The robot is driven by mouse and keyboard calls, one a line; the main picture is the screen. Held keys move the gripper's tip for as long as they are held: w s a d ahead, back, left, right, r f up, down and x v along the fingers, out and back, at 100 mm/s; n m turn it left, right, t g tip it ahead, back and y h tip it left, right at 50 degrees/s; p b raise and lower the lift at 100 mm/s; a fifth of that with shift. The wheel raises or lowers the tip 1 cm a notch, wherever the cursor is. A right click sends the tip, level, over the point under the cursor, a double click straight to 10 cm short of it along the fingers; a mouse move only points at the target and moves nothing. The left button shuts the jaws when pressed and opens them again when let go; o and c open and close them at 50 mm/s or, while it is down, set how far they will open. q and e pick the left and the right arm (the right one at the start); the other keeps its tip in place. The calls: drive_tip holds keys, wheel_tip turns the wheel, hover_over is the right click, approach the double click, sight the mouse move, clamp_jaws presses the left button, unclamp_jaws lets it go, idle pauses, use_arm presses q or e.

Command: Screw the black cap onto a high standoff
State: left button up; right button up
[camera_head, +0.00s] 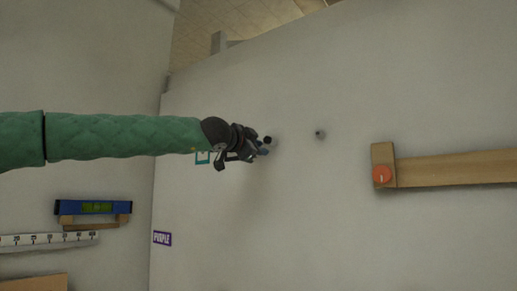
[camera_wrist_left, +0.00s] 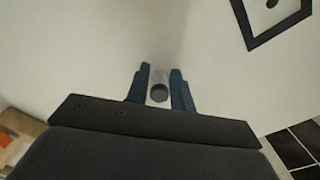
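My left arm in its green sleeve crosses the head view from the left. Its gripper (camera_head: 262,150) is close to the pale wall. A small round black piece, which looks like the black cap (camera_head: 267,140), shows right beside the fingertips; I cannot tell whether they hold it. A small grey standoff (camera_head: 320,134) with a dark end sticks out of the wall to the right, apart from the gripper. In the left wrist view, a short light cylinder with a dark grey round end (camera_wrist_left: 159,92) sits between the two blue fingers (camera_wrist_left: 161,88); contact is unclear. My right gripper is out of view.
A wooden bar with an orange-red knob (camera_head: 382,174) is on the wall at right. A blue level (camera_head: 93,207), a white ruler (camera_head: 48,239) and a purple label (camera_head: 162,238) are at lower left. Wall around the standoff is clear.

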use_arm(q)
drive_tip(key=b+v, duration=0.2)
drive_tip(key=v, duration=0.5)
drive_tip(key=shift+s+a, duration=0.25)
drive_tip(key=shift+s, duration=0.05)
